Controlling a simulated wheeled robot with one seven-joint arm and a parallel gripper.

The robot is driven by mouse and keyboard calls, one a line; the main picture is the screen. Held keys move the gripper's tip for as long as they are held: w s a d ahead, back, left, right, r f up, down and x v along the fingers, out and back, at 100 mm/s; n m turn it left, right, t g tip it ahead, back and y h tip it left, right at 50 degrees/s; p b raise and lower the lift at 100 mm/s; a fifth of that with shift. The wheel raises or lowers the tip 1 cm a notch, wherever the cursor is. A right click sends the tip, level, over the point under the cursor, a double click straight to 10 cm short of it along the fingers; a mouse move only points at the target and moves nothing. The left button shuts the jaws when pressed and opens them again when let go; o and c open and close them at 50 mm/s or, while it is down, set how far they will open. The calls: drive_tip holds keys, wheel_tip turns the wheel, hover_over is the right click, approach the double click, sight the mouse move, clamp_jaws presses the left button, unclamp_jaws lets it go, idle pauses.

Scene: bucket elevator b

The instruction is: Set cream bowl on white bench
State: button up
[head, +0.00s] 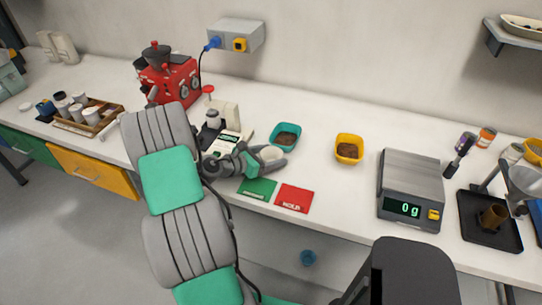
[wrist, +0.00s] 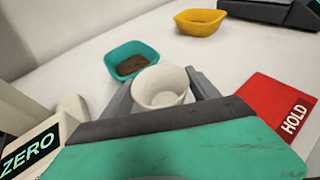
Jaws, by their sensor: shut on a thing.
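The cream bowl (wrist: 162,87), small and round with its open top up, is between my gripper's two fingers. My gripper (head: 272,160) is shut on it, low over the front part of the white bench (head: 325,115), just behind the green and red cards. The bowl (head: 271,153) shows only in part in the head view, behind the fingers. The wrist view also shows my gripper (wrist: 165,95) around the bowl, with the bench (wrist: 110,30) behind. I cannot tell whether the bowl's base touches the bench.
A teal bowl (head: 285,135) with brown contents stands just behind my gripper. A yellow bowl (head: 349,148) is further right, then a scale (head: 410,185) reading 0 g. A green card (head: 257,190) and red HOLD card (head: 294,198) lie in front. A white device (head: 220,130) stands left.

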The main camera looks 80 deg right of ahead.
drive_tip(key=shift+f, duration=0.3)
drive_tip(key=shift+f, duration=0.1)
drive_tip(key=shift+f, duration=0.15)
drive_tip(key=o, duration=1.5)
drive_tip(key=shift+c, duration=0.2)
drive_tip(key=shift+w+r, duration=0.1)
drive_tip(key=shift+r, duration=0.2)
drive_tip(key=b+v, duration=0.1)
drive_tip(key=v, duration=1.1)
